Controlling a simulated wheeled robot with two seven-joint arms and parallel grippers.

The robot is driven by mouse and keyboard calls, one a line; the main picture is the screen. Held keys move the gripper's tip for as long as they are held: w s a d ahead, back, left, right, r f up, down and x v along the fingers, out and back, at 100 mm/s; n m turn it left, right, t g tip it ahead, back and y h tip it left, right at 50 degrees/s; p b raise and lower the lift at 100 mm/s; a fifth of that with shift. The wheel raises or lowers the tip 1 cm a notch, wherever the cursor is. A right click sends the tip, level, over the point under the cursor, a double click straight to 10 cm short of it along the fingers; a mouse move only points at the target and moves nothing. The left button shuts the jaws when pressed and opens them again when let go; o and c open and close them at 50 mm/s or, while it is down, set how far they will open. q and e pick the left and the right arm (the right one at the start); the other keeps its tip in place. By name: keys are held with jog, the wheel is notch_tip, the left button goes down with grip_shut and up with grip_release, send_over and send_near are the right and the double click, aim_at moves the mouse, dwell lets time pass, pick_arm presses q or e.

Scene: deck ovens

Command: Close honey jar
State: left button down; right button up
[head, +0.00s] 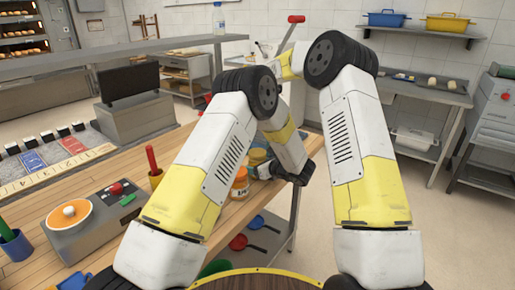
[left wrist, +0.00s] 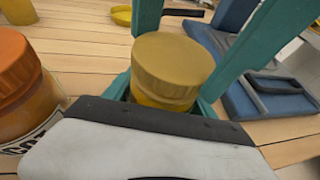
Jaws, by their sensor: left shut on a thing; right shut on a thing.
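The honey jar (left wrist: 165,98) stands upright in the left wrist view with a gold lid (left wrist: 172,58) seated over its mouth. My left gripper (left wrist: 160,108) is shut around the jar's body, its pale housing filling the bottom of that view. Teal fingers of my right gripper reach down from the top of the view on both sides of the lid and are shut on it.
An orange-lidded jar (left wrist: 22,95) stands close left of the held jar; it also shows in the head view (head: 240,184). Blue objects (left wrist: 262,95) lie right of the jar.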

jog(key=m, duration=0.5)
jog(key=shift+a, duration=0.15)
jog(key=m, duration=0.2)
jog(key=shift+m, duration=0.4)
jog(key=m, duration=0.5)
jog(key=shift+m, duration=0.4)
jog(key=o, duration=1.3)
